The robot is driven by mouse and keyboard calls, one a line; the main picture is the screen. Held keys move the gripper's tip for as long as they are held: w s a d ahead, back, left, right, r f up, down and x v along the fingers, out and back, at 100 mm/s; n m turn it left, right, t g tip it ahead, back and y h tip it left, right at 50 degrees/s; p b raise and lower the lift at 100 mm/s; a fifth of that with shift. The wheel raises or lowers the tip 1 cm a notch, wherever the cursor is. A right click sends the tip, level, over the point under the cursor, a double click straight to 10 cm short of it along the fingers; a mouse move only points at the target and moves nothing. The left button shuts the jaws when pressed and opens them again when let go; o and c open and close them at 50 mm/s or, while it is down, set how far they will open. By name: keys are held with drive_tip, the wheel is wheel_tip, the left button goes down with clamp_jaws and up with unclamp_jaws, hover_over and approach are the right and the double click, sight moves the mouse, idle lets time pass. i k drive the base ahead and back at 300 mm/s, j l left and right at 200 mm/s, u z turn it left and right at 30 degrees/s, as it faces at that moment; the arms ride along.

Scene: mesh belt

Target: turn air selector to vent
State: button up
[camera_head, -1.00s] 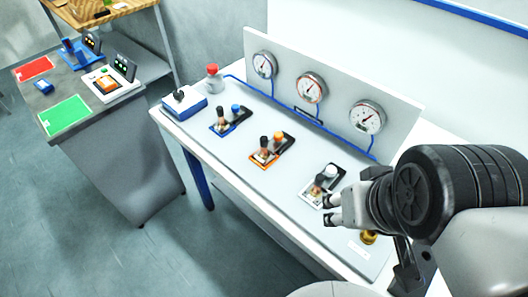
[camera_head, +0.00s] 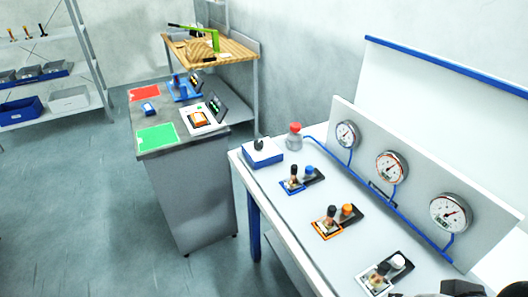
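My gripper's fingers are not in view. Only dark parts of my arm show at the bottom right edge, well away from the box.
Blue (camera_head: 301,180), orange (camera_head: 337,221) and white (camera_head: 385,273) stations line the table. Several gauges (camera_head: 391,167) stand on the upright panel behind. A grey bench (camera_head: 190,185) is at left, with open floor before it.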

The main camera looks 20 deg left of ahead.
sight(258, 144)
drive_tip(key=i+j, duration=0.2)
drive_tip(key=j, duration=0.15)
drive_tip(key=i+j, duration=0.2)
drive_tip(key=j, duration=0.2)
drive_tip(key=i+j+z, duration=0.1)
drive_tip(key=j, duration=0.25)
drive_tip(key=i+j, duration=0.25)
drive_tip(key=j, duration=0.15)
drive_tip(key=i+j, duration=0.2)
drive_tip(key=j, duration=0.15)
drive_tip(key=i+j+z, duration=0.1)
drive_tip(key=j, duration=0.3)
drive_tip(key=i+j, duration=0.2)
drive_tip(key=j, duration=0.15)
